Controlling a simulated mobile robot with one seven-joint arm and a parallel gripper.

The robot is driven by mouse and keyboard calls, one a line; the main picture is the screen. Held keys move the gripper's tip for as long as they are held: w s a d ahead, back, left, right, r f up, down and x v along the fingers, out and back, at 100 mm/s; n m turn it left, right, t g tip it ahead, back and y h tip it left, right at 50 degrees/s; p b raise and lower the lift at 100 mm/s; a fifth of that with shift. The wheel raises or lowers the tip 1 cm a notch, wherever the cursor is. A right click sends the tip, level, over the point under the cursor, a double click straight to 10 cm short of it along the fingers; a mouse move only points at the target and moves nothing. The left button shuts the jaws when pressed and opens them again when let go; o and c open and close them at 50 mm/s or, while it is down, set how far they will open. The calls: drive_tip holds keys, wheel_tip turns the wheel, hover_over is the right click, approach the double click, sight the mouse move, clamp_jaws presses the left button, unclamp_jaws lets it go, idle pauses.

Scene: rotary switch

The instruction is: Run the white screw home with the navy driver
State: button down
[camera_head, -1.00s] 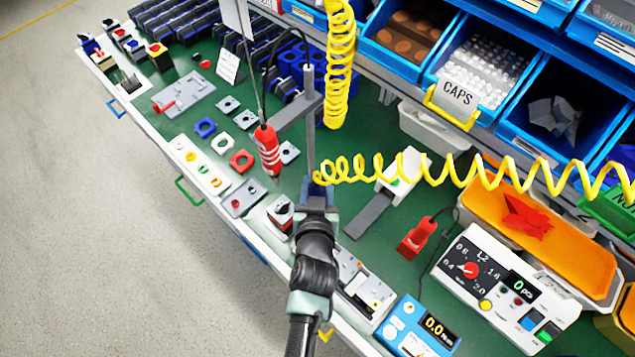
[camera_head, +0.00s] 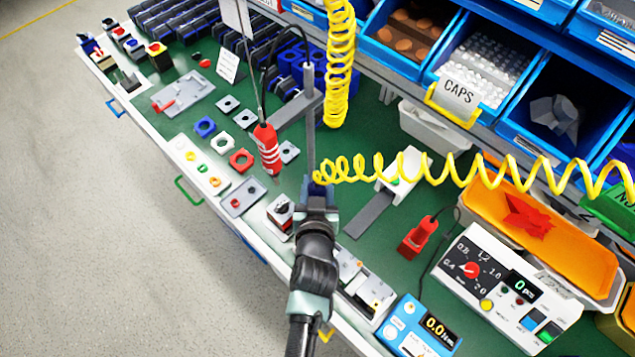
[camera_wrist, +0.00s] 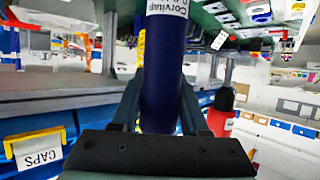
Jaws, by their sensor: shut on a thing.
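My gripper (camera_head: 318,200) is shut on the navy driver (camera_wrist: 162,75), which shows in the wrist view as a dark blue cylinder with a white printed label between the two fingers. In the head view the driver is mostly hidden by my gripper, and the yellow coiled cord meets it at the top. My gripper is over the front part of the green bench, just right of a small switch block (camera_head: 281,213) with a dark top. I cannot make out the white screw in either view, nor whether the driver's tip touches anything.
A blue display box (camera_head: 418,328) reads 0.0. Blue bins (camera_head: 480,70) line the back. The yellow cord (camera_head: 430,165) stretches right.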

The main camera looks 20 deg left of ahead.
wheel_tip(320, 180, up, 5)
drive_tip(key=p, duration=0.3)
drive_tip(key=shift+f+p, duration=0.2)
drive_tip(key=shift+p, duration=0.2)
drive_tip(key=shift+f, duration=0.1)
